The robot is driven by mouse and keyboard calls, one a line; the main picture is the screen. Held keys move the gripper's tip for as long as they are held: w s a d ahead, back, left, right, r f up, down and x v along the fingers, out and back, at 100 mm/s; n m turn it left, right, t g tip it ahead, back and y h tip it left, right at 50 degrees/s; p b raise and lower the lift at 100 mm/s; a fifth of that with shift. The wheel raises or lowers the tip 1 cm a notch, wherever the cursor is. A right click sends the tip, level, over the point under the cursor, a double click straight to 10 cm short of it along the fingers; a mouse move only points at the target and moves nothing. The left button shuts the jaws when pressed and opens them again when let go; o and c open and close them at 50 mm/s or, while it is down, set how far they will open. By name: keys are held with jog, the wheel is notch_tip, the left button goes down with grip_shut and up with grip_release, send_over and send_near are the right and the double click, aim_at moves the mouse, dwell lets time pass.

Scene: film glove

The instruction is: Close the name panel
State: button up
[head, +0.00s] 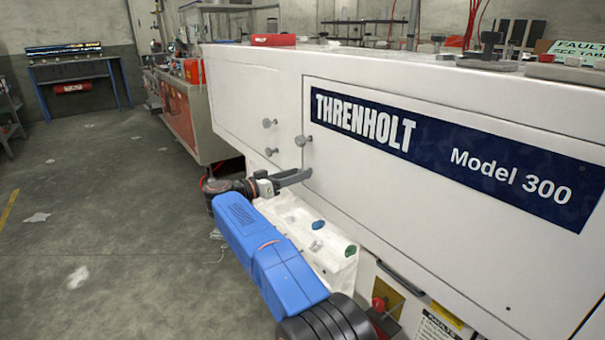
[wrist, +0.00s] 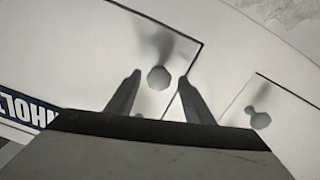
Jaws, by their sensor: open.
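The name panel (head: 335,160) is a large white panel on the machine's side, with a dark blue "THRENHOLT Model 300" label (head: 450,157). In the head view it looks nearly flush; I cannot tell how far it stands open. In the wrist view (wrist: 95,60) its edge shows as a dark line, thicker than the neighbouring panel's. A round grey knob (head: 301,140) sits near its left edge. My gripper (head: 306,174) is open and empty, just below that knob. In the wrist view the knob (wrist: 158,78) appears between the fingertips; contact cannot be told.
A neighbouring white panel (head: 240,95) to the left has its own knob (head: 269,123). A white ledge with small coloured buttons (head: 318,225) lies below, near my blue arm. Red cabinets (head: 178,110) stand further back. The floor (head: 100,220) at left is mostly clear.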

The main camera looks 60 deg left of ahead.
jog(key=s, duration=1.4)
jog(key=shift+s, duration=0.4)
jog(key=shift+d+r, duration=0.1)
